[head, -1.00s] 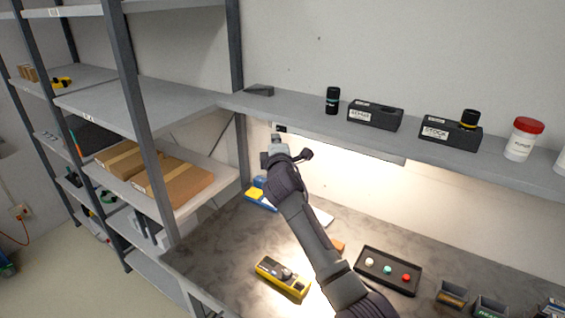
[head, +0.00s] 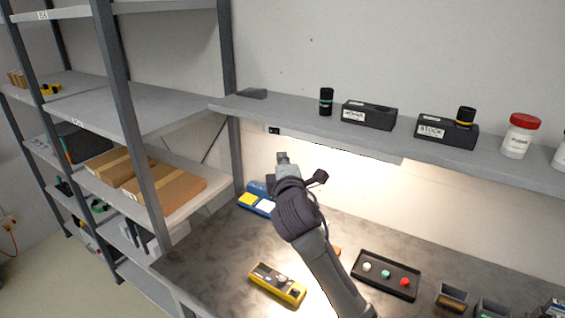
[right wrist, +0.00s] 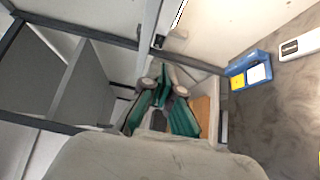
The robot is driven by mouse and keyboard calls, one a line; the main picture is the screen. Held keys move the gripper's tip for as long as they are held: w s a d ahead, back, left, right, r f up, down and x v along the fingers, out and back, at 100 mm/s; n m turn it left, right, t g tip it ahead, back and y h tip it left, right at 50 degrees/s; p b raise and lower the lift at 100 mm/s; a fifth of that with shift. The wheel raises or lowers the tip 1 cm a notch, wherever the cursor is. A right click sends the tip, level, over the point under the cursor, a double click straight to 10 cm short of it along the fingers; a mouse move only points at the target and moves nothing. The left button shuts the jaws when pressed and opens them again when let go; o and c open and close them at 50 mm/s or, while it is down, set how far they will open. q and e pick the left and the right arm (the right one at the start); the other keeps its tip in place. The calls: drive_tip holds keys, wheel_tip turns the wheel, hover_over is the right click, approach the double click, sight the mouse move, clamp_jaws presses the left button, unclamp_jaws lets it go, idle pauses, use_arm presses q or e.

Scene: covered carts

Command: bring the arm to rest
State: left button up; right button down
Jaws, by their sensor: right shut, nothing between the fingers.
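My right arm reaches up from the lower edge of the head view, over the workbench (head: 215,255). My right gripper (head: 282,158) is at its far end, in front of the back wall and below the wall shelf. In the right wrist view the right gripper (right wrist: 164,110) shows its green-sided fingers; it is shut and empty. It touches nothing that I can see. My left gripper is not in view.
A blue and yellow device (head: 256,200) lies just beyond the arm. A yellow meter (head: 277,284) and a black button tray (head: 386,274) lie either side of it. Shelving (head: 165,190) with cardboard boxes stands left. The wall shelf (head: 300,118) holds dark blocks and a red-lidded jar (head: 519,136).

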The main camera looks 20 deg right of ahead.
drive_tip(key=shift+s+a+r, duration=0.1)
drive_tip(key=s+f+m+g+y, duration=0.1)
drive_tip(key=s+f+m+g, duration=0.2)
drive_tip(key=s+f, duration=0.6)
drive_tip(key=s+f+m+g+y, duration=0.1)
drive_tip(key=s+f+m+g, duration=0.25)
drive_tip(key=s+f, duration=0.6)
drive_tip(key=s+a+f+m+g+y, duration=0.15)
drive_tip(key=s+f+m+g, duration=0.35)
drive_tip(key=s, duration=0.6)
drive_tip(key=s+a+f+m+g+y, duration=0.1)
drive_tip(key=s+a+f+m+g, duration=0.1)
drive_tip(key=s+f, duration=0.75)
drive_tip(key=s+f+g+b, duration=0.1)
drive_tip(key=s+f+b, duration=0.1)
drive_tip(key=f, duration=1.3)
drive_tip(key=s+f+g+b, duration=0.1)
drive_tip(key=s+f+b, duration=0.2)
drive_tip(key=f, duration=1.2)
use_arm(q)
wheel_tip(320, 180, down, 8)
drive_tip(key=b, duration=0.3)
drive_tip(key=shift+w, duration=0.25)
use_arm(e)
drive_tip(key=s+d+f, duration=0.3)
drive_tip(key=s+f, duration=1.2)
drive_tip(key=f, duration=0.2)
drive_tip(key=shift+s+f+n+g, duration=0.35)
drive_tip(key=shift+f+g, duration=0.05)
drive_tip(key=shift+g, duration=0.05)
